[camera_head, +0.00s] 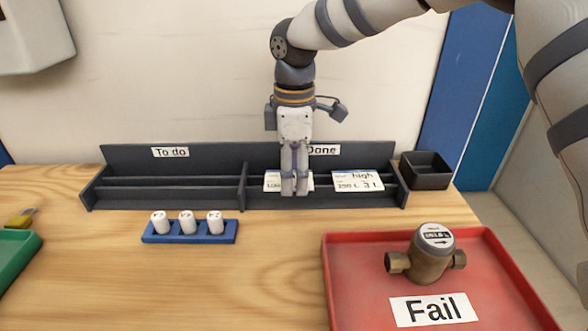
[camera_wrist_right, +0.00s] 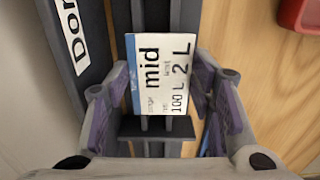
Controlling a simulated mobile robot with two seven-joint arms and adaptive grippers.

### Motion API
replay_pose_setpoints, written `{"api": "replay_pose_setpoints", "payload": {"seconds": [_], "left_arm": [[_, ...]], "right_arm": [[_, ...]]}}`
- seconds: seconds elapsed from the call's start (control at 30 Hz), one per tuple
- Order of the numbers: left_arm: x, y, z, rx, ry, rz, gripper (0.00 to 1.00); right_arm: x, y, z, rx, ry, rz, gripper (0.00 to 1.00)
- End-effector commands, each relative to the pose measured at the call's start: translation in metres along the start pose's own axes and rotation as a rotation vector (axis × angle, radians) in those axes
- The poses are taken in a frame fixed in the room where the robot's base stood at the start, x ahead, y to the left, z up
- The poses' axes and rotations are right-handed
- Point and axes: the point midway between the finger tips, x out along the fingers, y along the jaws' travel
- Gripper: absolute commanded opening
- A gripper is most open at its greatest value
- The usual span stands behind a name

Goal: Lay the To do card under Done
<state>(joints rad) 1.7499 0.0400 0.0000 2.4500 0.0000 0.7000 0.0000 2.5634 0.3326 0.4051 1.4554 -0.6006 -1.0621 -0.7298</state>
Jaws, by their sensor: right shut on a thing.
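The dark rack (camera_head: 172,197) has a To do section (camera_head: 170,152) on the left and a Done section (camera_head: 322,149) on the right, split by a divider. My right gripper (camera_head: 294,190) points down at the left part of the Done section, shut on the white "mid" card (camera_wrist_right: 160,75). The same card shows partly behind the fingers (camera_head: 273,183) in the head view. I cannot tell whether it rests on the rack. A "high" card (camera_head: 358,181) lies just right of it under Done. The To do section holds no card. My left gripper is out of view.
A blue holder (camera_head: 190,238) with three white pieces stands before the rack. A black box (camera_head: 426,171) is at the rack's right end. A red Fail tray (camera_head: 345,290) with a brass meter (camera_head: 430,257) is front right. A green tray (camera_head: 15,255) is at left.

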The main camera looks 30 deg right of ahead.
Motion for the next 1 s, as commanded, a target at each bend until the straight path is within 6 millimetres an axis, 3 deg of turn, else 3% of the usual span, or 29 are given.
{"api": "replay_pose_setpoints", "payload": {"seconds": [0.07, 0.1, 0.13, 0.47, 0.8, 1.0], "left_arm": [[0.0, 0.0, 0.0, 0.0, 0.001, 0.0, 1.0], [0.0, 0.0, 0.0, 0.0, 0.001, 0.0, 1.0], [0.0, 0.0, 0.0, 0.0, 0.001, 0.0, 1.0], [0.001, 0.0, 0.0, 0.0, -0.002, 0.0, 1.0], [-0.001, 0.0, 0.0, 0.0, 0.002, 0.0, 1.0], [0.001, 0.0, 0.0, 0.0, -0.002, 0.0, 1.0]], "right_arm": [[0.003, 0.0, 0.0, 0.0, -0.001, -0.001, 0.35], [0.003, 0.0, 0.0, 0.0, -0.001, -0.001, 0.56], [0.003, 0.0, 0.0, 0.0, -0.001, -0.001, 0.58], [-0.001, 0.0, 0.0, 0.0, 0.0, -0.001, 0.58], [-0.086, 0.001, -0.001, 0.001, 0.0, 0.003, 0.58], [-0.116, 0.001, 0.0, 0.001, -0.001, -0.001, 0.58]]}}
